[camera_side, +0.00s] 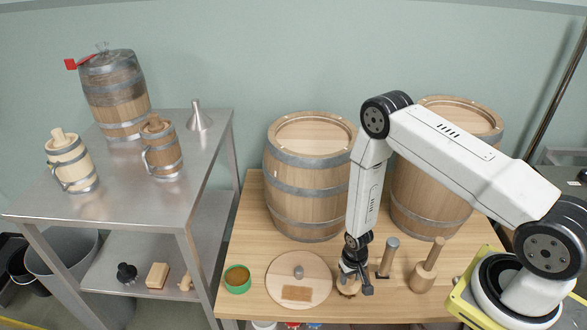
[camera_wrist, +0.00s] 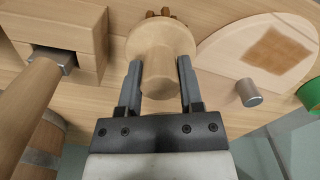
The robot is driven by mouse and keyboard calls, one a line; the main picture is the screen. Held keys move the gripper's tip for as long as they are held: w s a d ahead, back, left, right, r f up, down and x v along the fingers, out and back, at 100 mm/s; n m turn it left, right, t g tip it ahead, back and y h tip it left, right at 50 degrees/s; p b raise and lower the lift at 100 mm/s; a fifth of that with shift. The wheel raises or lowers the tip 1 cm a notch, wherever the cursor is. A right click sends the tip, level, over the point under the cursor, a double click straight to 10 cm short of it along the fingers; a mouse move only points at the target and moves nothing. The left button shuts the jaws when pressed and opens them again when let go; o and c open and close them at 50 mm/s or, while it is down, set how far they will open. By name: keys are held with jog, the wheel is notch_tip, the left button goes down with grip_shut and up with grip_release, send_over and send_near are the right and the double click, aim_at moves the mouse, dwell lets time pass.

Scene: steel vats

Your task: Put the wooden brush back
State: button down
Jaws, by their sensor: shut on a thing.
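The wooden brush (camera_wrist: 165,50) has a pale, rounded wooden handle on a wider round head, with brown bristle tufts showing at its far edge in the wrist view. My gripper (camera_wrist: 159,72) is shut on the handle, one finger on each side. In the side view my gripper (camera_side: 354,278) points down at the front of the wooden table, and the brush (camera_side: 348,290) is mostly hidden beneath it. I cannot tell whether the brush touches the table.
A round wooden lid (camera_side: 315,279) with a metal knob and brown patch lies left of my gripper, beyond it a green bowl (camera_side: 237,279). Two barrels (camera_side: 305,180) stand behind.

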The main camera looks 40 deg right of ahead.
jog(key=shift+f, duration=0.4)
jog(key=shift+f, duration=0.1)
jog(key=shift+c, duration=1.2)
grip_release()
notch_tip(320, 180, up, 12)
dwell(0.5)
